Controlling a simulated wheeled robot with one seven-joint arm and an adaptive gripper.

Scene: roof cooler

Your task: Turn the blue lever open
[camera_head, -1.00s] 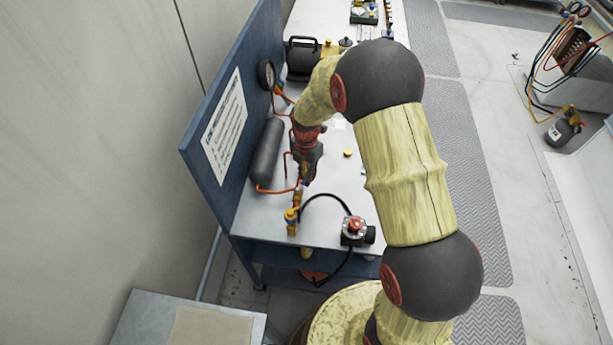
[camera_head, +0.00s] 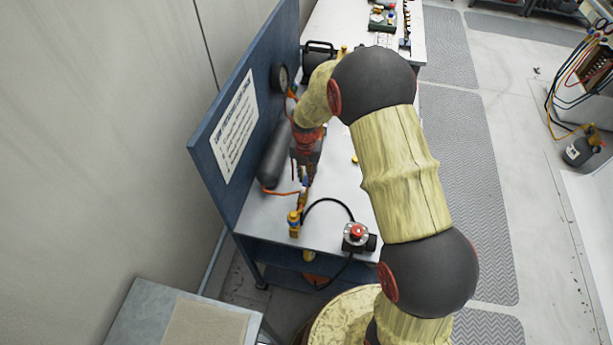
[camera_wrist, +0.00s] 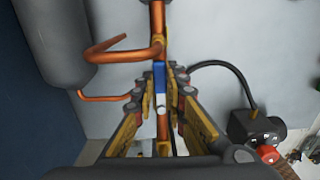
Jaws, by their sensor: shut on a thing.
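The blue lever (camera_wrist: 160,79) is in the wrist view, a flat blue bar with a pale lower end, on the line of a vertical copper pipe (camera_wrist: 158,25). My gripper (camera_wrist: 163,76) has a finger on each side of it and is shut on it. The valve body under the lever is mostly hidden by the fingers. In the head view my gripper (camera_head: 304,173) points down over the copper pipe on the workbench (camera_head: 265,232). The lever is too small and covered there to read its angle.
A dark cylinder (camera_head: 277,157) lies left of my gripper, by the blue back panel (camera_head: 222,185). A black hose runs to a device with a red knob (camera_head: 357,231). The bench's right side is mostly clear.

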